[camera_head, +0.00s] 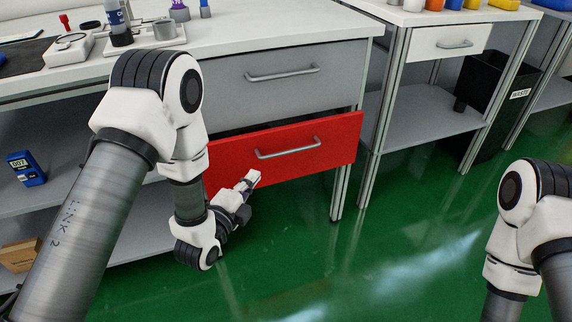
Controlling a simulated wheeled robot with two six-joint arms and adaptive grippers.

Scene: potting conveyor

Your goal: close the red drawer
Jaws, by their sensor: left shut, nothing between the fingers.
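The red drawer (325,146) is under a grey drawer in the white-topped bench and stands out a little, with a dark gap above its front. Its grey bar handle (288,149) runs across the middle of the front. My left gripper (254,175) is shut and empty, just below the handle's left end in the picture. Its tip overlaps the red front; I cannot tell whether it touches. My right arm shows at the right edge, but its gripper is out of the frame.
The grey drawer (285,83) above looks shut. A second bench with a white drawer (447,43) stands to the right, beside a black waste bin (493,88). A blue device (27,169) sits on the lower shelf at left. The green floor (400,240) in front is clear.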

